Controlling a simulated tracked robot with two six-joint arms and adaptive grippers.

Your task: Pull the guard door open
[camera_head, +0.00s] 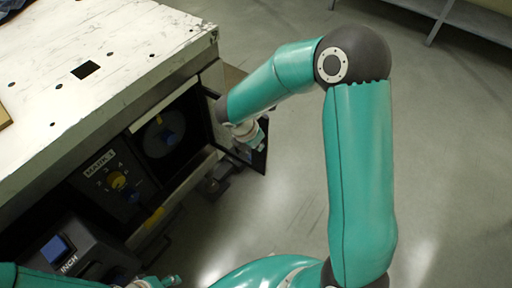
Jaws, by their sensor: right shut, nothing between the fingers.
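The guard door (258,161) is a dark-framed panel at the right end of the bench front. It stands swung outward, away from the opening. Behind it the opening (183,112) shows a dark interior with a grey disc (153,141) and its blue hub. My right gripper (258,141) is at the door, its fingers shut and empty. The arm and gripper hide part of the door, and I cannot tell whether they touch it. My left gripper (172,281) shows only partly at the bottom edge, away from the door; its finger opening is unclear.
The worn white bench top (120,45) has several holes. A dark INCH box (88,250) with a blue button stands lower left.

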